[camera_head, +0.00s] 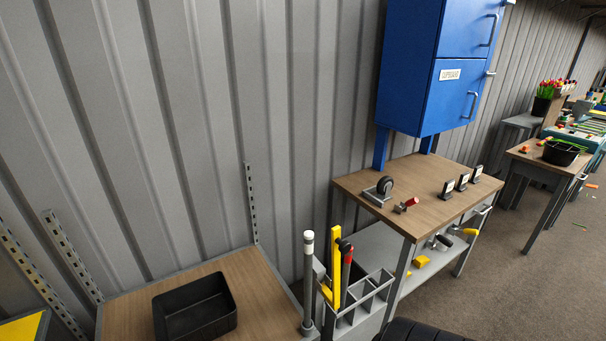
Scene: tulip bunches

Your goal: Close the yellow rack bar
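A yellow bar (336,268) stands nearly upright at the grey rack (362,305), between the two wooden-topped tables. A smaller yellow piece (326,293) shows just left of its lower part. A grey post with a white top (308,275) stands to the left of the bar. A red and black tool (346,266) stands just right of the bar. How the bar joins the rack is too small to tell. Neither of my grippers is in view.
A black bin (195,308) sits on the left wooden table (130,314). The right workbench (420,185) carries a caster wheel (385,187), a red-handled clamp (407,204) and small labelled stands. A blue cabinet (425,95) is above it. Open floor (510,275) lies at right.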

